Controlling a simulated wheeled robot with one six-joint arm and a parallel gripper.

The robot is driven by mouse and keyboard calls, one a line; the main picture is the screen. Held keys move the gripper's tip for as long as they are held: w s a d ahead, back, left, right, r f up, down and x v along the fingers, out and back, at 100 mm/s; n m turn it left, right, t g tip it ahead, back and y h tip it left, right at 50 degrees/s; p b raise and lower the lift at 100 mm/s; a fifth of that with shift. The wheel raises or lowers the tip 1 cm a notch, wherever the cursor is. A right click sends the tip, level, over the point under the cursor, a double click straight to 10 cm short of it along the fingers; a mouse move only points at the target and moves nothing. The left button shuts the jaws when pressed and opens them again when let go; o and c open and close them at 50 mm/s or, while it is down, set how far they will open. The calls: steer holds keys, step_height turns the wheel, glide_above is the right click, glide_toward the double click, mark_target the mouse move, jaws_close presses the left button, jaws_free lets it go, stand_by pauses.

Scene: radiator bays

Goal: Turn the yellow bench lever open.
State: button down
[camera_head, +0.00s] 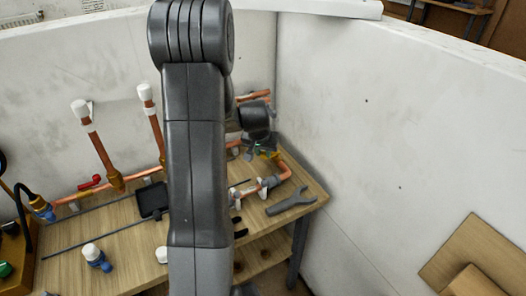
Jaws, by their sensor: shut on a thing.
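My gripper (263,152) is at the back right of the wooden bench, beside the copper pipe run, and it is small and partly hidden by its own wrist. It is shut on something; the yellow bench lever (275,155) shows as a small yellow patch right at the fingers. The lever's angle and most of its handle are hidden. The copper pipe (285,171) bends just right of and below the gripper.
The wooden bench (130,238) carries a grey wrench (291,202), a black tray (152,200) and a blue valve with a white cap (97,257). A red lever (90,182) sits on the left pipe. White walls (340,130) close in behind and right.

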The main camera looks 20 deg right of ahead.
steer(key=shift+s, duration=0.1)
steer(key=shift+s+d+n+y+b, duration=0.95)
steer(key=shift+n+b, duration=0.6)
steer(key=shift+n, duration=1.45)
steer(key=shift+s+d+n+y+b, duration=0.6)
steer(key=shift+d+n+y+b, duration=0.7)
steer(key=shift+n, duration=1.7)
steer(key=shift+s+d+n+y+b, duration=1.05)
steer(key=shift+n+b, duration=0.8)
steer(key=shift+n, duration=1.15)
steer(key=shift+w+d, duration=0.2)
steer(key=shift+w, duration=0.05)
steer(key=c, duration=1.3)
jaws_free()
steer(key=shift+g, duration=0.3)
steer(key=shift+o, duration=0.2)
